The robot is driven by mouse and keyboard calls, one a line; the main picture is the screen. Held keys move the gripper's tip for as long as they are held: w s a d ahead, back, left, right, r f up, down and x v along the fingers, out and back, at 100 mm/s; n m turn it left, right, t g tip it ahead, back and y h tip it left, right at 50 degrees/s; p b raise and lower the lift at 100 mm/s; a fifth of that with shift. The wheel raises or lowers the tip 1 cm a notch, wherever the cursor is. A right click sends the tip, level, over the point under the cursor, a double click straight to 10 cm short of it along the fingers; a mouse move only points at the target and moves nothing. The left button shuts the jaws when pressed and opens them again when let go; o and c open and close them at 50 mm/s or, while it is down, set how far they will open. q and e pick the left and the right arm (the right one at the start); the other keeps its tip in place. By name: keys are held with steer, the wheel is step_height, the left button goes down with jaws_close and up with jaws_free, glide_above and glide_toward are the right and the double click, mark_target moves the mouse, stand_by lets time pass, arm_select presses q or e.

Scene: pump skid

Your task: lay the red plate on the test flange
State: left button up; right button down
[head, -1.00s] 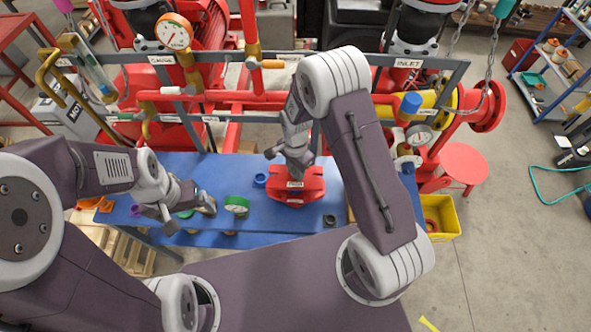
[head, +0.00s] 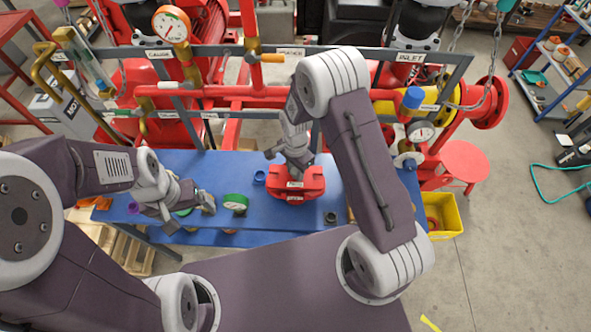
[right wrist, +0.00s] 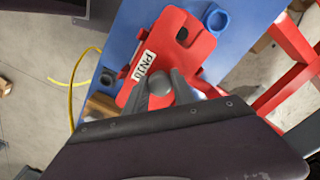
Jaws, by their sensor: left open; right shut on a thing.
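The red plate (head: 279,186) has a white label and lies over a red stand, the test flange (head: 294,200), on the blue bench. Plate and flange look level and very close; I cannot tell whether they touch everywhere. In the right wrist view the plate (right wrist: 182,52) shows its PN10 label and a slot. My right gripper (head: 299,166) is above the plate, shut on its grey knob; its fingers (right wrist: 162,88) flank the knob in the wrist view. The flange is mostly hidden under the plate. My left gripper (head: 188,211) is open and empty at the bench's left side.
On the blue bench (head: 250,215), a green-rimmed gauge (head: 235,203), a blue ring (head: 259,177) and a dark ring (head: 330,218) stand near the plate. Red pipework with a grey labelled rail (head: 340,58) rises behind. A yellow bin (head: 443,218) stands right of the bench.

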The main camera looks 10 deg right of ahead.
steer(key=shift+f+b, duration=0.6)
steer(key=shift+f, duration=0.2)
steer(key=c, duration=1)
jaws_free()
step_height(320, 180, up, 9)
steer(key=shift+r+b, duration=0.1)
steer(key=shift+b, duration=0.95)
